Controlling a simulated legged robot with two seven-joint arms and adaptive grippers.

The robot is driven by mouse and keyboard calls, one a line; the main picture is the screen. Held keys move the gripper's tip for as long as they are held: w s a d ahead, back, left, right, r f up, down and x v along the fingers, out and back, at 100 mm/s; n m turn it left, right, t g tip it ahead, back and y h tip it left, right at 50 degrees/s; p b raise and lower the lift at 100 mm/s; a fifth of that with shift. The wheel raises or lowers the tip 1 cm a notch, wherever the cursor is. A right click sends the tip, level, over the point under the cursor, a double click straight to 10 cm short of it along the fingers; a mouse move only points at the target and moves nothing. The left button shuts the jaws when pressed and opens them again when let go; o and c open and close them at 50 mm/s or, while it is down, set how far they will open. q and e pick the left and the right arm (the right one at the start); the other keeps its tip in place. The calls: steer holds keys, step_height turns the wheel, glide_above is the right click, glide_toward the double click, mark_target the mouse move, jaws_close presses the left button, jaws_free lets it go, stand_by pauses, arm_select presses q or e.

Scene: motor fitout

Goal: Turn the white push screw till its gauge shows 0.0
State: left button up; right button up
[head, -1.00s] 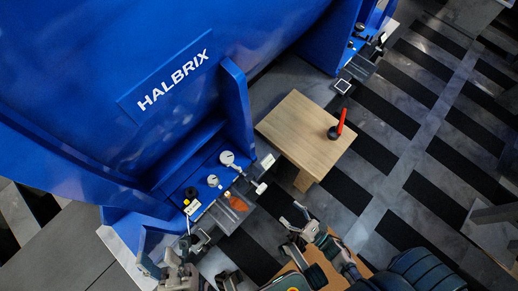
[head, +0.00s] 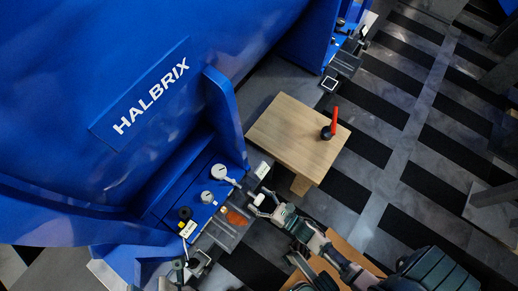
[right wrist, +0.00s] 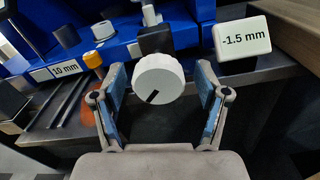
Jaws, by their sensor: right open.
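The white push screw's round knob (right wrist: 158,82), with a black index mark at its lower left, is between the fingers of my right gripper (right wrist: 160,95) in the right wrist view. The fingers are open, with a gap on each side of the knob. Its white gauge (right wrist: 242,39) reads -1.5 mm; it also shows in the head view (head: 263,170). My right gripper (head: 264,202) is at the near end of the screw there and partly hides the knob. My left gripper (head: 191,267) is at the lower left, by the bracket; its jaw state is unclear.
A label reading 10 mm (right wrist: 55,72) and an orange-handled part (right wrist: 93,60) lie left of the knob. The blue HALBRIX motor (head: 110,60) fills the upper left. A wooden board (head: 290,135) bears a red-handled tool (head: 331,125).

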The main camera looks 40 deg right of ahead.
steer(key=shift+a, duration=0.15)
steer(key=c, duration=1.2)
